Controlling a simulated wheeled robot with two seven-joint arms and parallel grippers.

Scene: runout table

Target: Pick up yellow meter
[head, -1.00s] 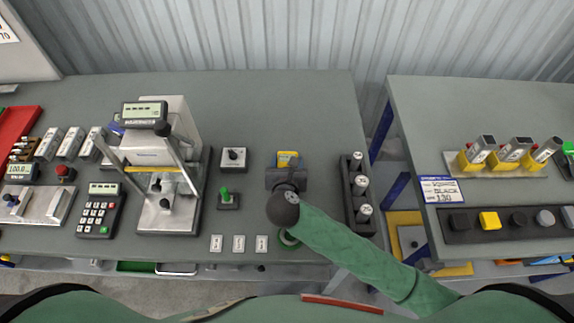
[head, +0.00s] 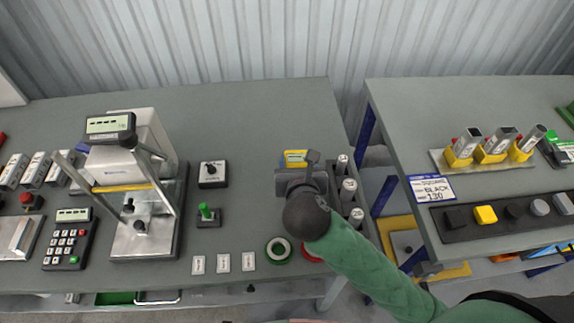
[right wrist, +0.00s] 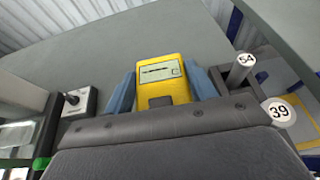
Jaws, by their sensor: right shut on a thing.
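The yellow meter (head: 295,157) shows in the head view just beyond my right gripper (head: 297,170). In the right wrist view the yellow meter (right wrist: 160,76), with a small grey display, stands between the two blue fingers of my right gripper (right wrist: 161,92). The fingers press on its left and right sides, so the gripper is shut on it. The meter's lower part is hidden behind the gripper body. Whether it touches the table cannot be told. My left gripper is not in view.
A dark rack (head: 349,188) with several numbered cylinders stands close to the right of my right gripper. A switch box (head: 212,174) and a green-knobbed box (head: 208,215) are to the left. Green tape (head: 278,250) lies nearer. The table behind the meter is clear.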

